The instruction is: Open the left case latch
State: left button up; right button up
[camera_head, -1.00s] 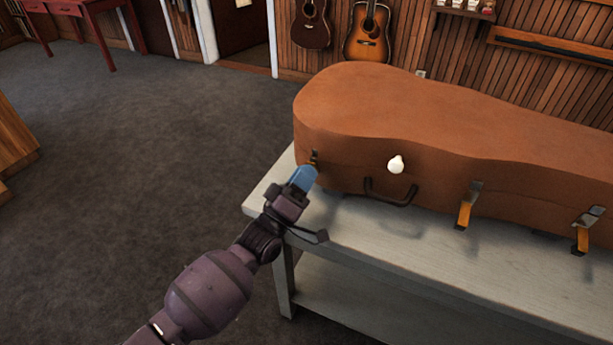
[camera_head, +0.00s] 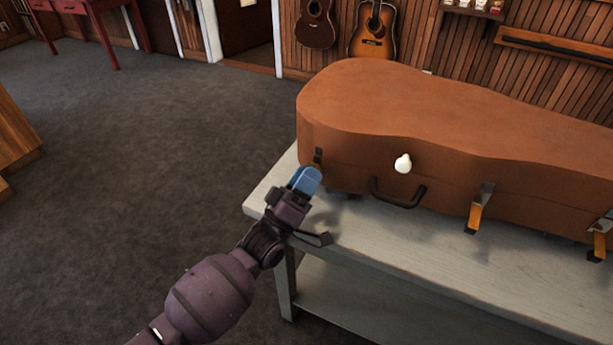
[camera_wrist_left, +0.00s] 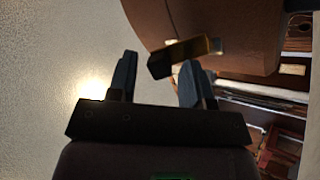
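The brown case (camera_head: 440,115) lies shut on a grey-white bench. Its left latch (camera_head: 318,157) is small, dark and brass, on the front near the left end. In the wrist view this latch (camera_wrist_left: 188,52) shows a gold lever with a dark end jutting from the case. My left gripper (camera_head: 306,179) is just below and left of the latch in the head view. My right gripper is out of view.
Two other latches, the middle one (camera_head: 477,208) and the right one (camera_head: 600,235), hang down with gold levers. A dark handle (camera_head: 398,194) and a white knob-like thing (camera_head: 403,163) are at the case front. The bench (camera_head: 420,250) is bare in front. Guitars (camera_head: 372,32) hang behind.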

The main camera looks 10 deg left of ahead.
pick_arm(q)
jog(key=v, duration=1.1)
jog(key=shift+b, duration=0.3)
